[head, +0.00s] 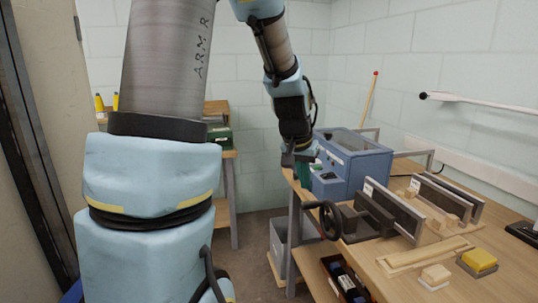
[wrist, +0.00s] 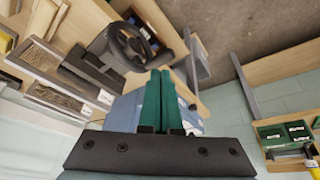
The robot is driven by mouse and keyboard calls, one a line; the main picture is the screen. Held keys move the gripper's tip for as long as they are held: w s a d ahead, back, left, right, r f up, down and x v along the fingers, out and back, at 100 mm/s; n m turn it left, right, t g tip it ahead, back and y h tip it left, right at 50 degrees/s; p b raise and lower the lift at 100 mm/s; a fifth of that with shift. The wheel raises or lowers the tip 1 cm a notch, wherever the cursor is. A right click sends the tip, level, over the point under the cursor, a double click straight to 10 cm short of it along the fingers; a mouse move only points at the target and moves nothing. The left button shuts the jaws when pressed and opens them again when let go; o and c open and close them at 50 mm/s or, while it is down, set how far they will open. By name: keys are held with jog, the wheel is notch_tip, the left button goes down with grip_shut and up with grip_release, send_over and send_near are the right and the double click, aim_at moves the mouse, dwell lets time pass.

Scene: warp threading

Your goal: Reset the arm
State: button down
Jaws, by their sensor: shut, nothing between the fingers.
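My gripper (wrist: 159,74) shows its two green fingers side by side in the wrist view, shut with nothing between them. In the head view my gripper (head: 303,172) hangs pointing down at the left edge of the workbench (head: 455,262), in front of the blue machine (head: 352,160). Its fingertips are small there and I cannot tell how far they are from the bench. My arm comes down from the top of the head view, bent at its joints.
A black handwheel vise (head: 368,218) and upright reed-like frames (head: 448,200) stand on the bench. Yellow (head: 478,260) and cream (head: 435,276) blocks lie at the front. A grey bin (head: 283,243) is under the bench. Floor (head: 248,232) is open between.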

jog(key=s+a+f+n+y, duration=0.1)
jog(key=s+a+f+n, duration=0.1)
jog(key=s+a, duration=0.5)
jog(key=s+a+f+n+y, duration=0.1)
jog(key=s+a+f+n, duration=0.2)
jog(key=a, duration=0.7)
notch_tip(320, 180, down, 7)
jog(key=s+d+g+b, duration=0.1)
jog(key=s+b, duration=0.1)
jog(key=b, duration=0.5)
jog(key=shift+s+r+m+g+b, duration=0.2)
jog(key=shift+m+g+b, duration=0.1)
jog(key=shift+g, duration=0.1)
